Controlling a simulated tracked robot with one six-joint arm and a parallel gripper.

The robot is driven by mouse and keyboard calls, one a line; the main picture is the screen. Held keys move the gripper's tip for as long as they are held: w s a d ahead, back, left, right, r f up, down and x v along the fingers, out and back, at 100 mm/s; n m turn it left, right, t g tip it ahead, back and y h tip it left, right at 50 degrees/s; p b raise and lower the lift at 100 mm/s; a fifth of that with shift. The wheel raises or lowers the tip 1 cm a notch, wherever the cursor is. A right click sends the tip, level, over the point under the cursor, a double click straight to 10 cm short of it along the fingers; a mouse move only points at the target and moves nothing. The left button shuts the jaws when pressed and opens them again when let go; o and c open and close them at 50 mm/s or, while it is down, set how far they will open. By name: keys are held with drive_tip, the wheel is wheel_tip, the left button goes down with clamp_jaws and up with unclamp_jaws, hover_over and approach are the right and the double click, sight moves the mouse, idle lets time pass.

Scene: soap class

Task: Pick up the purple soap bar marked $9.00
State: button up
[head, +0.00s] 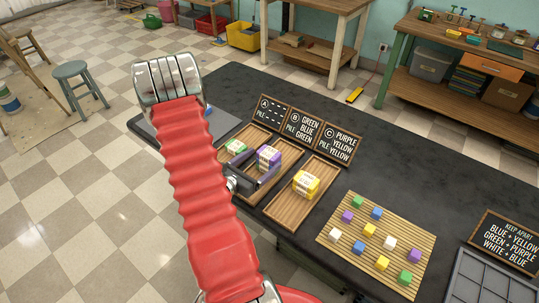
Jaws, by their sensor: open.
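A purple soap bar (268,157) with a pale label band sits in the middle wooden tray (266,187). The print on its label is too small to read, so I cannot confirm $9.00. My gripper (264,166) is open, low at this tray, with its dark fingers on either side of the purple bar. I cannot tell whether the fingers touch the bar. My red-sleeved arm hides part of the trays on the left.
A green soap (236,147) lies in the left tray, and a yellow soap (306,184) in the right tray (287,210). Signs A, B and C (341,144) stand behind. Several coloured cubes lie on a slatted mat (349,254). A grey divided tray (480,285) is at far right.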

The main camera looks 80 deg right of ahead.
sight(264, 158)
drive_tip(key=shift+x, duration=2.6)
drive_tip(key=shift+r, duration=0.1)
drive_tip(key=c, duration=1.2)
